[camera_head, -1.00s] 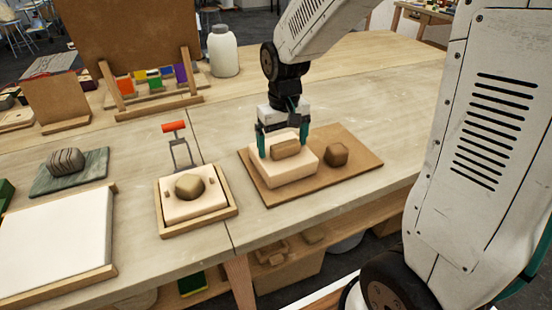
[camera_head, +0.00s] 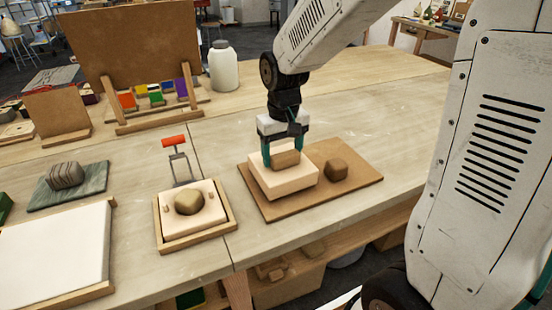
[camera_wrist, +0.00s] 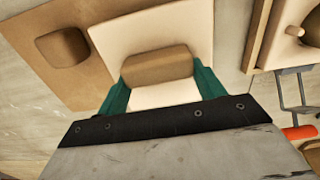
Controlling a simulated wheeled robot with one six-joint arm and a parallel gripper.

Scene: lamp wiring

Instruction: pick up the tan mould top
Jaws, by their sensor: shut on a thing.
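The tan mould top is a pale tan square block (camera_head: 284,184) with a brown grip piece (camera_head: 286,159) on its upper face. It is over the left part of a brown board (camera_head: 358,178). My gripper (camera_head: 284,157) is above it with its green fingers on both sides of the grip piece, shut on it. In the wrist view the grip piece (camera_wrist: 157,65) sits between the fingers (camera_wrist: 160,85), with the pale block (camera_wrist: 135,33) beyond. The block's underside is hidden, so I cannot tell whether it touches the board.
A brown lump (camera_head: 336,169) lies on the board right of the block. A wooden-framed mould (camera_head: 224,238) with a rounded brown lump (camera_head: 188,202) stands left. A red-handled tool (camera_head: 174,142) lies behind it. A white jar (camera_head: 223,67) stands at the back.

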